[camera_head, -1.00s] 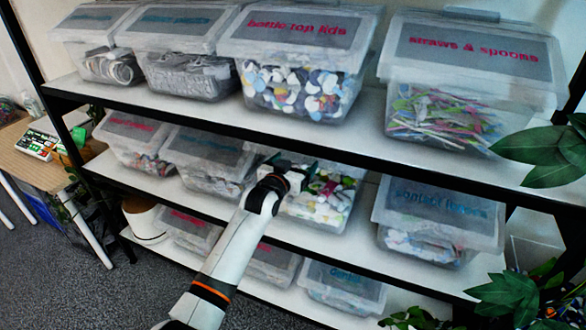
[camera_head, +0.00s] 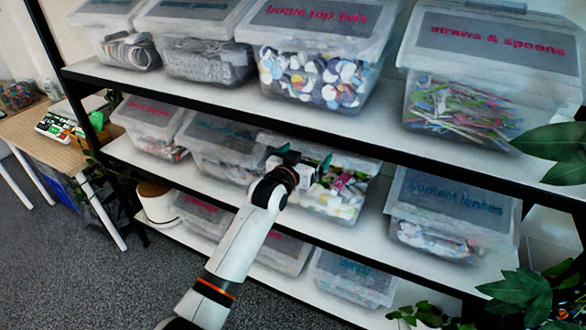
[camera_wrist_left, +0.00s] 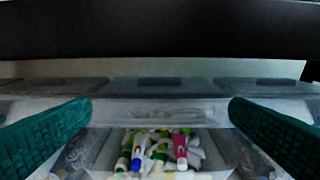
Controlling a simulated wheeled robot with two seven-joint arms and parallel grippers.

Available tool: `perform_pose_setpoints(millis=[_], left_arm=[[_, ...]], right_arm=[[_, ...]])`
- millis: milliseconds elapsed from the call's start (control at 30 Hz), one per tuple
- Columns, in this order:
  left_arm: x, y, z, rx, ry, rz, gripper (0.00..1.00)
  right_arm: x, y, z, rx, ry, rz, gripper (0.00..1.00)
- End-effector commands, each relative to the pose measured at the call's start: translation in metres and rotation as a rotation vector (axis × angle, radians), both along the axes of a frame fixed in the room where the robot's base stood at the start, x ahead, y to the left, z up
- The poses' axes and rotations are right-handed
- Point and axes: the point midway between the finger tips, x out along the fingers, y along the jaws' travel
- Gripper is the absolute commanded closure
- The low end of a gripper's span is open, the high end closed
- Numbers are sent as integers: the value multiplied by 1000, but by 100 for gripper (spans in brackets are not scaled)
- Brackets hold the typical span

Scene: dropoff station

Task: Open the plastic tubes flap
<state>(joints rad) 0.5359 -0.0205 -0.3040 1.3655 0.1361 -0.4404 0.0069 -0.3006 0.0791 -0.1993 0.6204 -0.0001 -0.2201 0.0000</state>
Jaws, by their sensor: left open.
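The plastic tubes bin (camera_head: 345,205) is a clear box on the middle shelf, with white, green and pink tubes inside. Its lid is largely hidden behind my left gripper (camera_head: 303,160) and the shelf above, and I cannot read its label. In the left wrist view, the tubes (camera_wrist_left: 160,150) show at the centre below a pale, translucent lid edge (camera_wrist_left: 160,110). My left gripper (camera_wrist_left: 160,128) is open, its green fingers wide apart on either side of the tubes, with nothing between them. I cannot tell whether the fingers touch the bin. My right gripper is not in view.
The black-edged upper shelf (camera_head: 330,130) runs close above the gripper. A contact lenses bin (camera_head: 450,215) stands to the right and another bin (camera_head: 215,150) to the left. Plant leaves (camera_head: 525,295) fill the lower right. Grey floor (camera_head: 60,260) is clear at lower left.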

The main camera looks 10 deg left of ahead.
Motion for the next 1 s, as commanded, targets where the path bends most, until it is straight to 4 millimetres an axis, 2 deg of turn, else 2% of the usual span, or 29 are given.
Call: perform_pose_setpoints(millis=[300,500,700,1000], left_arm=[[-57,18,6,0,-3,0,0],[-80,26,11,-2,-3,0,0],[-88,28,14,-2,-4,0,0],[-88,28,14,-2,-5,0,0]], right_arm=[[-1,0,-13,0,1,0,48],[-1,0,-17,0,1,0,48],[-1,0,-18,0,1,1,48],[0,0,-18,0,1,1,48]])
